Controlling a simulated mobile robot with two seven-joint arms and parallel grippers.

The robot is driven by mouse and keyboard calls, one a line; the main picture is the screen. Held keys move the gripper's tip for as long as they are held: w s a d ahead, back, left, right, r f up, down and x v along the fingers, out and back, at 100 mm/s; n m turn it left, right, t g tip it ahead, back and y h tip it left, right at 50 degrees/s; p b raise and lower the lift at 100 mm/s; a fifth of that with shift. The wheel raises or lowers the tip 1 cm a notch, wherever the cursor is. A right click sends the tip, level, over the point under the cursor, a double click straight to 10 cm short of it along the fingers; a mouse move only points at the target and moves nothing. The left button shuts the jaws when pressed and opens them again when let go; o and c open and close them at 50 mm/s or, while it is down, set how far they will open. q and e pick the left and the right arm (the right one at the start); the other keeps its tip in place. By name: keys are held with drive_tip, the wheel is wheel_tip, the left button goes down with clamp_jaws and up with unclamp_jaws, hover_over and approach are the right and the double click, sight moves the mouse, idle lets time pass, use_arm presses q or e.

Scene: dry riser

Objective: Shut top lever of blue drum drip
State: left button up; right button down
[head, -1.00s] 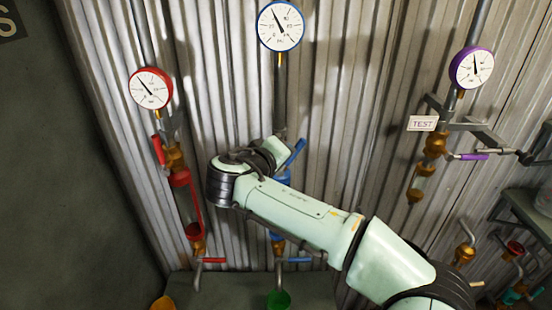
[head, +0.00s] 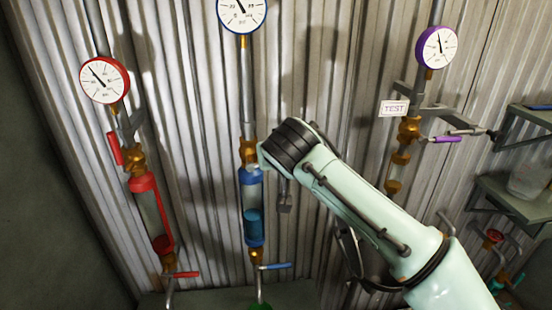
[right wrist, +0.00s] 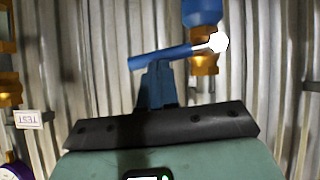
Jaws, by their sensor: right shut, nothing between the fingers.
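The blue drum drip (head: 254,228) is a clear cylinder with blue ends and blue liquid, under a brass top valve (head: 248,152). Its top lever is hidden behind my right arm in the head view. The right wrist view, which is upside down, shows this blue lever (right wrist: 175,54) sticking out sideways from the brass valve (right wrist: 205,75), slightly tilted. My right gripper (right wrist: 156,70) is shut and empty, its fingertips at the lever's handle; I cannot tell whether they touch. My left gripper is not in view.
A lower blue lever (head: 275,266) sticks out rightward under the drum. A red drum drip (head: 152,215) stands left, and a purple-lever line (head: 447,139) with a TEST sign (head: 394,108) stands right. Shelves (head: 515,195) jut out at the far right. Corrugated wall is behind.

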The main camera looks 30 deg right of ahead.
drive_tip(key=shift+d+f+b, duration=0.15)
drive_tip(key=shift+f+b, duration=0.2)
drive_tip(key=shift+f, duration=0.05)
drive_tip(key=shift+d, duration=0.1)
idle(0.4)
